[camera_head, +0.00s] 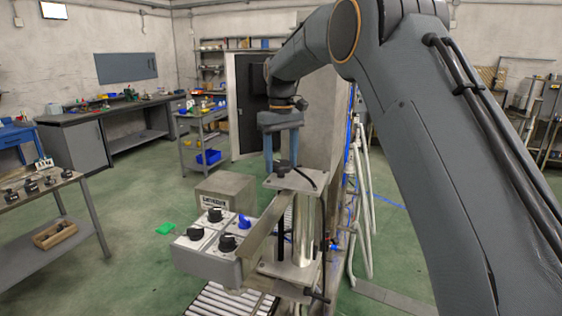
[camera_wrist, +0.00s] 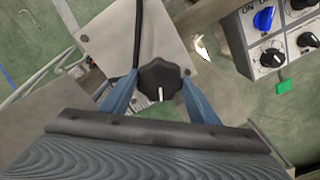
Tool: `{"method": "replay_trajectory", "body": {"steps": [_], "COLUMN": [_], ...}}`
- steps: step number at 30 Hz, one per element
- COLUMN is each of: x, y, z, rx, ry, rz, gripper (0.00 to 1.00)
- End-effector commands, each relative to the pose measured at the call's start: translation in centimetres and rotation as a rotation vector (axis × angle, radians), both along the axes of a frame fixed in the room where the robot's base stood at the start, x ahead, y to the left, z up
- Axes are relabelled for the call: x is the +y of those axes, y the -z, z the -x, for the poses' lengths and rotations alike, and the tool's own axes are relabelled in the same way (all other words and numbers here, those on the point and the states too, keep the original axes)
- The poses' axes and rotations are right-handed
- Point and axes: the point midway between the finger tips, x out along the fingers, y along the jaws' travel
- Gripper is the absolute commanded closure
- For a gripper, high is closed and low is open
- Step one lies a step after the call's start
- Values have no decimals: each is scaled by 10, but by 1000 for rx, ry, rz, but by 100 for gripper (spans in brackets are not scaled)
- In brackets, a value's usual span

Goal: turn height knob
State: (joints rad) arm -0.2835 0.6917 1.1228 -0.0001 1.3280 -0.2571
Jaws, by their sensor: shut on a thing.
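The height knob (camera_wrist: 160,80) is a black lobed knob with a white pointer mark, seen from above in the wrist view. It sits on a light metal plate (camera_wrist: 108,35), which also shows in the head view (camera_head: 304,180). My gripper (camera_wrist: 158,88) has its two blue fingers on either side of the knob and is shut on it. In the head view my gripper (camera_head: 281,158) points straight down at the knob (camera_head: 283,166). The knob is partly hidden between the fingers there.
A grey control box (camera_head: 208,255) with several black knobs and a blue knob (camera_head: 244,222) stands left of the plate. A slanted metal bar (camera_head: 264,228) lies between them. Pale pipes (camera_head: 361,200) rise on the right. A roller conveyor (camera_head: 225,301) lies below.

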Motion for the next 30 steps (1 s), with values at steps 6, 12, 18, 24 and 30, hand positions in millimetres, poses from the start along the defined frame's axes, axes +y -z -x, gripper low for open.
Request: {"method": "replay_trajectory", "body": {"steps": [6,12,18,24,30], "x": [1,0,0,0,0], "y": [-2,-2,-2,-3,-3], "z": [-1,-1,-1,-2,-2], "rx": [-5,-6,-6,-6,-7], "ry": [-206,-396,-586,-776,-966], "rz": [-2,-2,-1,-1,-1], "gripper": [68,68,68,68,68]}}
